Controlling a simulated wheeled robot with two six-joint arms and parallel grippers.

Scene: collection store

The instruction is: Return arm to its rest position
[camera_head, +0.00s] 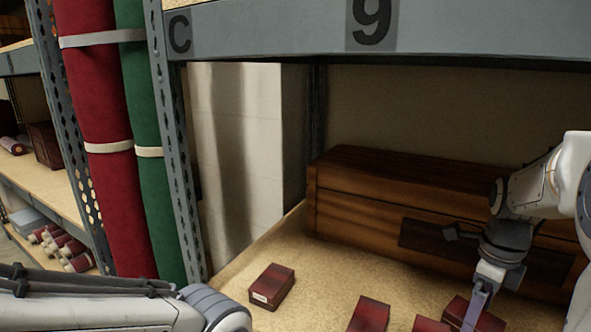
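My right arm comes in from the right edge over the shelf, in front of a large wooden chest. Its gripper (477,308) points down at the small dark red boxes at the lower right. I see its fingers narrow and edge-on, so I cannot tell whether they are open or shut, or whether they touch the box (487,322) beside them. My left arm lies across the bottom left corner, and its gripper is outside the picture.
The wooden chest (370,180) fills the back of the shelf (325,272). A labelled red box (272,286) and another red box (370,315) stand apart. A perforated upright (176,150) and rolled red and green textiles (95,140) are at left. A beam (280,30) crosses above.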

